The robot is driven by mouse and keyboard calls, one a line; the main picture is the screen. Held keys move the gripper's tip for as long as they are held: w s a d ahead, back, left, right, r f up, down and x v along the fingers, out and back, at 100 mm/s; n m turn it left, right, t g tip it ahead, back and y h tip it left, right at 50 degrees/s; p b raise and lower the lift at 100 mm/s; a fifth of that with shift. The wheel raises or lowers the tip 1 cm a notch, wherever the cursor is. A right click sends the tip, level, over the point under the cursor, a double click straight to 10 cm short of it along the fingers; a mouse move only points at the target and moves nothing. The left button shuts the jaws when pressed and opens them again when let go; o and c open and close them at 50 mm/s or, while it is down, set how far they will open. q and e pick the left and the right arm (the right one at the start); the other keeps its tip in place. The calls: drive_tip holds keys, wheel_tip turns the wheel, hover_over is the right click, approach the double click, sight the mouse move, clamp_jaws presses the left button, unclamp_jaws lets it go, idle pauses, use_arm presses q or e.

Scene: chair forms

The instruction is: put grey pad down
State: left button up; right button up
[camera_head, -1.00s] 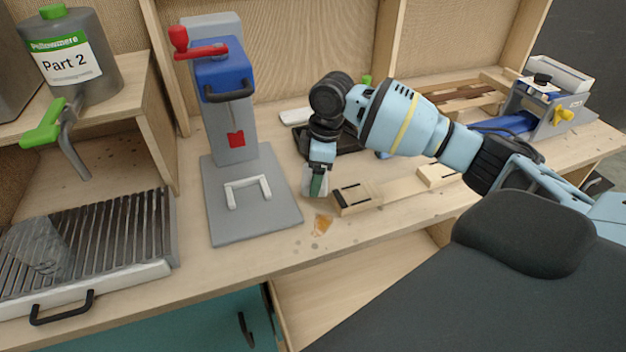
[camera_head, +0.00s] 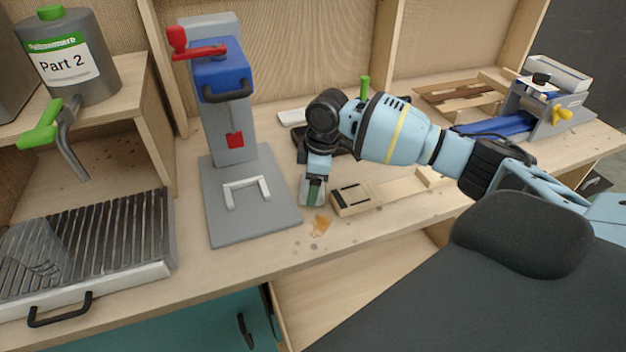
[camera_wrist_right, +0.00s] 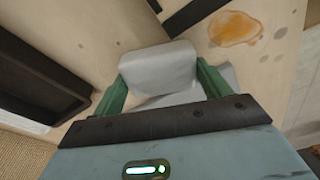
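The grey pad (camera_wrist_right: 158,68) sits between the two green fingers of my right gripper (camera_wrist_right: 160,85) in the right wrist view, with a finger against each side. In the head view my right gripper (camera_head: 313,193) points down low over the bench, just left of a wooden block jig (camera_head: 352,200). Only a little of the pad shows there, so I cannot tell whether it touches the bench top (camera_head: 275,255). My left gripper is not in view.
A grey press (camera_head: 225,110) with a red lever stands to the left, its base plate close to my gripper. An orange-brown stain (camera_head: 322,225) marks the bench just in front. A black tray (camera_wrist_right: 35,75) lies behind. A slatted drain tray (camera_head: 90,240) is at far left.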

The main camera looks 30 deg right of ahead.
drive_tip(key=o, duration=0.4)
drive_tip(key=shift+o, duration=0.2)
wheel_tip(320, 180, up, 12)
drive_tip(key=s+d, duration=0.1)
drive_tip(key=shift+d+p, duration=0.2)
drive_tip(key=shift+p, duration=0.25)
